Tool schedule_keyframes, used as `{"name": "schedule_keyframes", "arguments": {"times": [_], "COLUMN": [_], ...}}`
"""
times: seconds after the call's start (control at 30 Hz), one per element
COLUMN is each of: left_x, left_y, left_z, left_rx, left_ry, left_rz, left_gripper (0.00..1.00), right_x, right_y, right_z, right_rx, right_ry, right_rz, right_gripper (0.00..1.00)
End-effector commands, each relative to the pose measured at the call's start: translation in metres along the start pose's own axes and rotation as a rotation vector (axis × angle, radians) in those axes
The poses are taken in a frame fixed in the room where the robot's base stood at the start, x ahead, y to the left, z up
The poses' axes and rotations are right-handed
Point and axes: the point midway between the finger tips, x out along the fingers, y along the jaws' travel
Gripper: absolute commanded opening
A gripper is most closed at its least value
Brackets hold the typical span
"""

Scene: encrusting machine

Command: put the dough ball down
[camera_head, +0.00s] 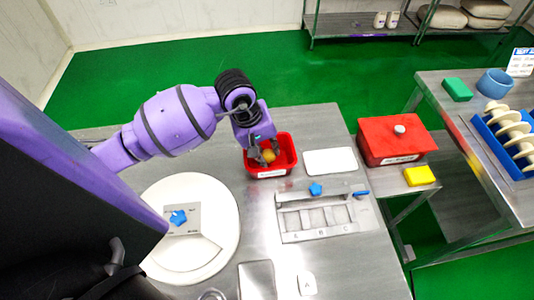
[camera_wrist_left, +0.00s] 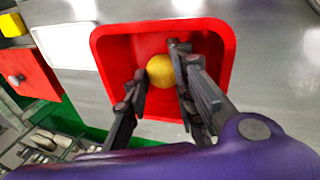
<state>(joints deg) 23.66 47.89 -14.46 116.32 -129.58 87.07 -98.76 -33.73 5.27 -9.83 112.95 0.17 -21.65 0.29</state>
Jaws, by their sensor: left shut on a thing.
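The dough ball (camera_head: 268,155) is round and yellow-brown. It also shows in the left wrist view (camera_wrist_left: 161,70). My left gripper (camera_head: 263,152) is shut on it, with one finger on each side. The gripper and ball are at the open red tray (camera_head: 283,141) on the steel table. In the left wrist view the ball shows inside the outline of the red tray (camera_wrist_left: 228,40). I cannot tell whether the ball touches the tray floor. My right gripper is not in view.
A white rectangular plate (camera_head: 330,162) lies right of the tray. A steel fixture (camera_head: 325,215) with slots marked by letters sits in front. A red lidded box (camera_head: 395,140) stands further right. A round white board (camera_head: 225,225) lies at left.

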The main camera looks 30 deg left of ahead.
Motion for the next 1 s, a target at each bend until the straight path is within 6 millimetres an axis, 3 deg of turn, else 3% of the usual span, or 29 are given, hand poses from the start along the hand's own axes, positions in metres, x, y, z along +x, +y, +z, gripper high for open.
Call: {"name": "schedule_keyframes", "arguments": {"times": [0.13,0.47,0.5,0.57,0.87,1.0], "left_x": [0.02,0.025,0.024,0.024,0.023,0.013], "left_y": [-0.006,-0.008,-0.007,-0.007,-0.007,-0.006], "left_z": [0.001,0.001,0.001,0.001,0.001,-0.001], "left_rx": [-0.002,0.001,0.001,0.001,0.0,0.002], "left_ry": [-0.003,-0.002,-0.002,-0.002,-0.002,0.002], "left_rz": [0.001,-0.002,-0.001,-0.001,0.0,0.002], "left_gripper": [0.0,0.0,0.28,0.34,0.34,0.34], "right_x": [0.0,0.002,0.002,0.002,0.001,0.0], "right_y": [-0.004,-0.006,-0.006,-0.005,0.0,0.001], "right_z": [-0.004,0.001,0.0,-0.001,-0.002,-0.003], "right_rx": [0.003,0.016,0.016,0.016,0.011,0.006], "right_ry": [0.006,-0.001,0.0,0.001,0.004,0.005], "right_rz": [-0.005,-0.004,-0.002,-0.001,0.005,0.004], "right_gripper": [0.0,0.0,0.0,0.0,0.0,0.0]}}
